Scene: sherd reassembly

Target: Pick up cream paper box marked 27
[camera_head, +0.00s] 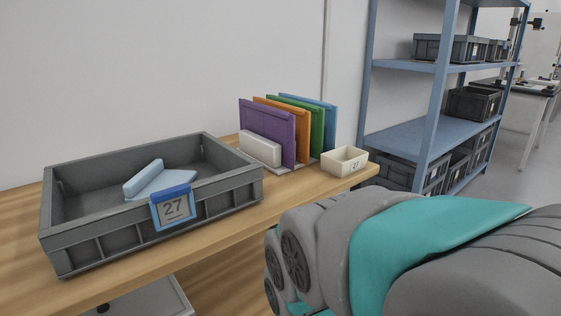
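The cream paper box (345,161) marked 27 is a small open-topped box.
A grey crate (75,239) tagged 27 with light blue pieces (160,184) inside stands on the wooden table (222,246) at left. Purple (268,128), orange, green and blue folders stand in a rack behind. A blue shelf (419,139) with grey crates is at right.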

